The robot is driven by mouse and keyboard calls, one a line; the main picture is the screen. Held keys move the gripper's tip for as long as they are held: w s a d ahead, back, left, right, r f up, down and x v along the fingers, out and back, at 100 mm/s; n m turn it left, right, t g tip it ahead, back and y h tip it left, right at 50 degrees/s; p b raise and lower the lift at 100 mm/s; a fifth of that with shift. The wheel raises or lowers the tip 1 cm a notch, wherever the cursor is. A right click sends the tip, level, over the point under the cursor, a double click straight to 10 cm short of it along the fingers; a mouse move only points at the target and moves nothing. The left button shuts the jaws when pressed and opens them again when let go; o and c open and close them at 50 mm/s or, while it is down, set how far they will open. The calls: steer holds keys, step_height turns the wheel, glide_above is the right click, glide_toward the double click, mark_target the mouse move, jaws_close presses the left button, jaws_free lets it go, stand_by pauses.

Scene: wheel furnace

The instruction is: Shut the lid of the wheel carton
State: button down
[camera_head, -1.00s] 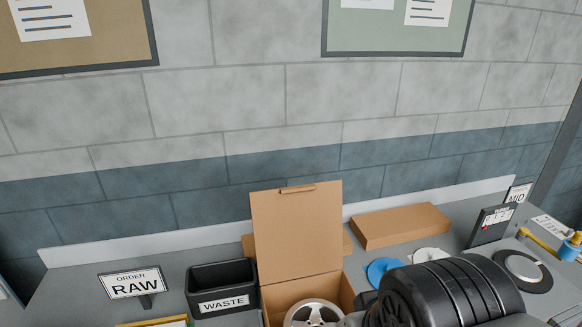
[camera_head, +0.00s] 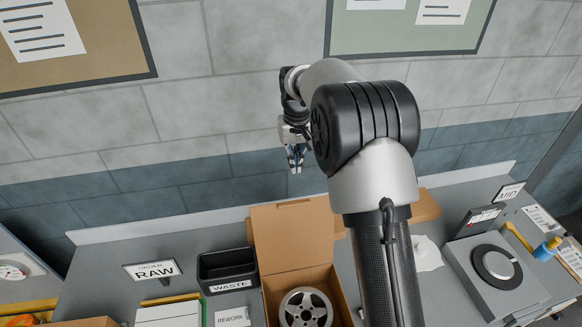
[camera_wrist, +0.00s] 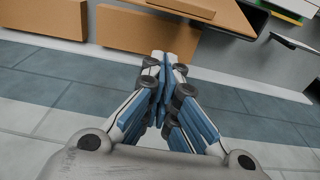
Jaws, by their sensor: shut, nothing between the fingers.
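The wheel carton (camera_head: 346,292) stands open on the bench at the bottom middle of the head view. Its brown lid (camera_head: 290,240) stands up at the back, leaning toward the wall. A silver wheel (camera_head: 306,310) lies inside the carton. In the wrist view, a brown panel with a tab at the top, apparently the lid (camera_wrist: 232,14), is partly cut off. My gripper (camera_head: 296,168) is above the lid's top edge in the head view, against the wall background, apart from the lid. Its fingers (camera_wrist: 166,60) are shut and empty, pointing downward.
Flat brown boxes (camera_wrist: 150,33) lie behind the carton along the wall (camera_head: 180,160). A black waste bin (camera_head: 228,270) and the RAW sign (camera_head: 152,271) stand to its left. My arm hides some of the bench to its right. A machine with a disc (camera_head: 497,268) is farther right.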

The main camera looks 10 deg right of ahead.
step_height(320, 180, down, 10)
steer(key=s+p, duration=0.2)
steer(key=p, duration=0.1)
stand_by(0.5)
stand_by(0.4)
